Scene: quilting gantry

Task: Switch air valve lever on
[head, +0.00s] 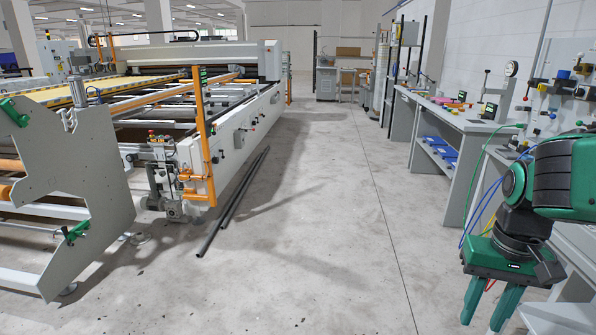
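Several small valves and handles sit on the wall panel at the right in the head view. One has a blue part (563,75), and a small red handle (529,107) is left of and below it. They are too small to tell which is the air valve lever or how it is set. My gripper (482,322) is at the lower right, pointing down, with its two green fingers apart and nothing seen between them. It is well below and in front of the wall panel, touching none of the valves.
A grey workbench (455,118) runs along the right wall, with blue bins (438,151) on its lower shelf. The quilting machine (240,125) fills the left. Dark bars (232,200) lie beside it. The middle floor (330,220) is clear.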

